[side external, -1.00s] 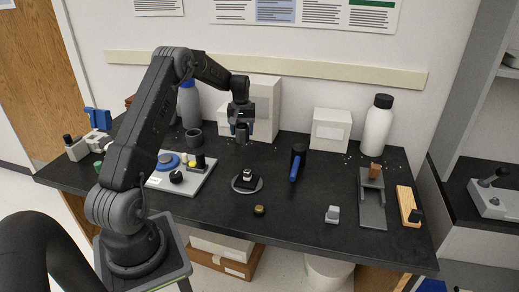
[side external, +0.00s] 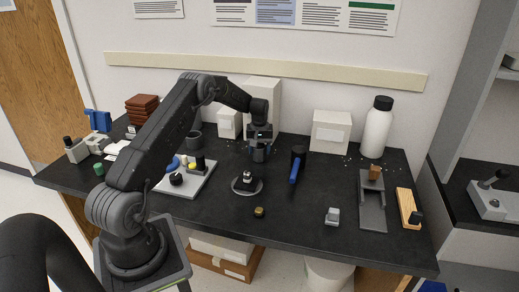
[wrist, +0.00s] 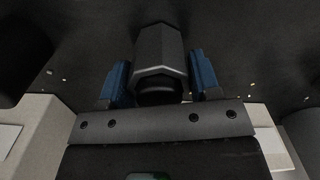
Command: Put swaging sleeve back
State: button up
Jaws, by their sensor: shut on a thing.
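My gripper (side external: 260,157) hangs over the back middle of the black bench, fingers pointing down. It is shut on a dark faceted sleeve (wrist: 160,58), which I take to be the swaging sleeve. In the wrist view the sleeve sits between the two blue fingers of my gripper (wrist: 160,80). In the side view the sleeve is largely hidden by the fingers. I cannot tell whether its lower end touches the bench.
A tool with a blue handle (side external: 295,168) stands close on the right. White boxes (side external: 331,132) and a white bottle (side external: 377,128) stand behind.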

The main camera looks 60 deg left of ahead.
jog(key=o, duration=1.2)
jog(key=shift+f, duration=0.15)
